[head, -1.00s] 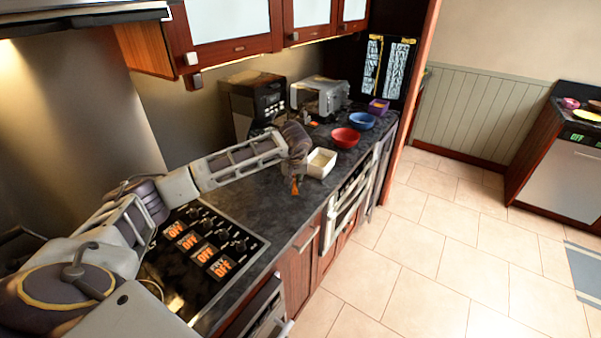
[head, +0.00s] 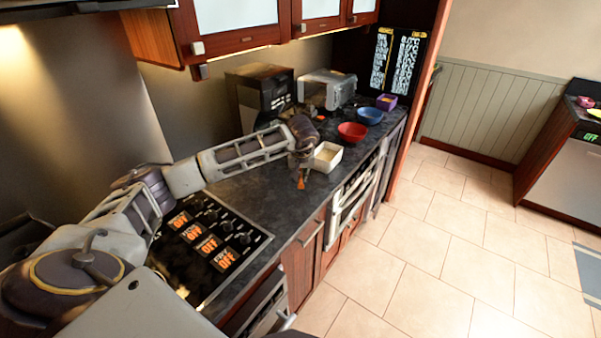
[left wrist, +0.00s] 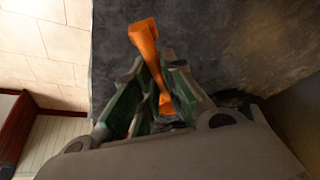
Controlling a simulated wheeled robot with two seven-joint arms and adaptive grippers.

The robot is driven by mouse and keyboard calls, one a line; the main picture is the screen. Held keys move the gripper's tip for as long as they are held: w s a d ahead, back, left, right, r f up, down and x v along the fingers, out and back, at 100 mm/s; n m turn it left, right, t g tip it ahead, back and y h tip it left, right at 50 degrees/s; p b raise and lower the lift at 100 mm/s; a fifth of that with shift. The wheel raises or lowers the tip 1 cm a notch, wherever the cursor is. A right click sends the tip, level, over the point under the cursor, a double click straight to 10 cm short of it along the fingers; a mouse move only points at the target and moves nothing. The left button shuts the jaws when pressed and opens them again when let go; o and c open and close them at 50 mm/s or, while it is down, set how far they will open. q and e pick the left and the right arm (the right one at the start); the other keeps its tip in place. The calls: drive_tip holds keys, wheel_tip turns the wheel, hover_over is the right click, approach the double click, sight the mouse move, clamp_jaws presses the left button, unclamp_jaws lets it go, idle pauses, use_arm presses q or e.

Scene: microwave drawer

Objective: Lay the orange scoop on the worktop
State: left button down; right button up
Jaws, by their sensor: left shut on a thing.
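The orange scoop (left wrist: 147,45) shows in the left wrist view between the fingers of my left gripper (left wrist: 158,85), which is shut on it. Its wider end sticks out past the fingertips toward the dark worktop (left wrist: 225,40). In the head view the scoop (head: 301,180) is a small orange piece below my left gripper (head: 301,163), over the dark worktop (head: 262,196) near its front edge. I cannot tell whether the scoop touches the worktop. My right gripper is not in view.
A white square bowl (head: 327,157) is just right of the gripper. A red bowl (head: 352,132), a blue bowl (head: 370,116) and a purple container (head: 386,102) stand farther back. The cooktop (head: 205,245) is nearer to me. Bare worktop lies between cooktop and gripper.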

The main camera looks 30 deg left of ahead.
use_arm(q)
drive_tip(key=shift+f+b, duration=1.7)
drive_tip(key=shift+f, duration=0.95)
drive_tip(key=shift+f+b, duration=0.5)
drive_tip(key=shift+f, duration=0.6)
drive_tip(key=shift+f+b, duration=0.2)
drive_tip(key=shift+b, duration=0.15)
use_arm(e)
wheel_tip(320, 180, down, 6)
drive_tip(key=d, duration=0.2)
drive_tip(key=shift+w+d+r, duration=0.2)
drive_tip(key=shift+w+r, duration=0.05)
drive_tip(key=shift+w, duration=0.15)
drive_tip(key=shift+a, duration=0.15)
use_arm(q)
drive_tip(key=c, duration=1.2)
unclamp_jaws()
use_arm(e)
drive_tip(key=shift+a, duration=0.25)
use_arm(q)
drive_tip(key=shift+o, duration=0.2)
